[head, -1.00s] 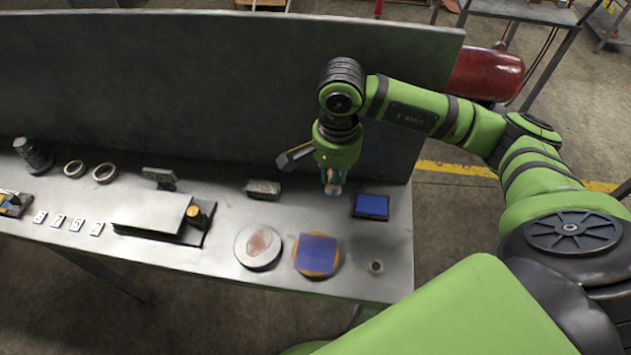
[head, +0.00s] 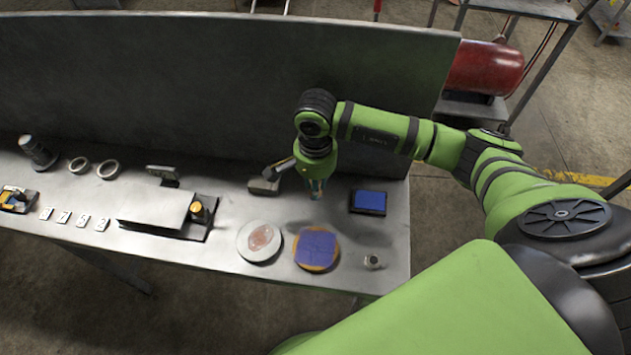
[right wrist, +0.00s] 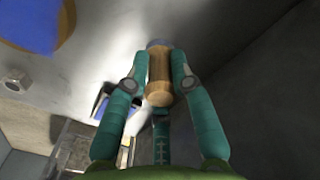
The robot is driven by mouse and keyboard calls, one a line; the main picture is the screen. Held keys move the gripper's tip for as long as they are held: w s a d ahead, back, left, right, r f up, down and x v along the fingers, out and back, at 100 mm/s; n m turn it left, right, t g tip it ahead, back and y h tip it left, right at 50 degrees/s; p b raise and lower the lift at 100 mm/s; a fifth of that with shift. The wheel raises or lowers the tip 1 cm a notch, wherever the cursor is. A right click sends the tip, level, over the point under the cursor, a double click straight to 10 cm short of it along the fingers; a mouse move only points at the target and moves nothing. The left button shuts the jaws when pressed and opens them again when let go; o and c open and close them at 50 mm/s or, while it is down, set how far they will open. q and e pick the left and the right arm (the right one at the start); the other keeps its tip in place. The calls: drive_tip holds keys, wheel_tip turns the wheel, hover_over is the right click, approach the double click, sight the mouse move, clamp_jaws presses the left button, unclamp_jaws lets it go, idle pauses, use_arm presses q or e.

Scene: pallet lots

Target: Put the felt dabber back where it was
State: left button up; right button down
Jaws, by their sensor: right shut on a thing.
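My right gripper (head: 316,190) is shut on the felt dabber, low over the bench, between the grey block and the blue pad. In the right wrist view my right gripper (right wrist: 158,78) has its fingers on both sides of the dabber's wooden body (right wrist: 159,73). The dabber's far end looks bluish and points away from the palm. I cannot tell whether it touches the bench. In the head view the dabber is mostly hidden by the fingers. My left gripper is not in view.
A blue pad (head: 369,201) in a dark case lies right of the gripper. In front are a blue-topped round disc (head: 317,249), a pale disc (head: 260,242) and a metal nut (head: 373,262). A grey block (head: 263,187) is left. A tall panel (head: 200,85) stands behind.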

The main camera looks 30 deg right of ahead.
drive_tip(key=c, duration=1.1)
unclamp_jaws()
drive_tip(key=shift+f, duration=0.1)
drive_tip(key=shift+o, duration=0.2)
drive_tip(key=shift+r, duration=0.35)
wheel_tip(320, 180, up, 10)
drive_tip(key=shift+r+b, duration=0.25)
drive_tip(key=shift+b, duration=1)
drive_tip(key=shift+r, duration=0.6)
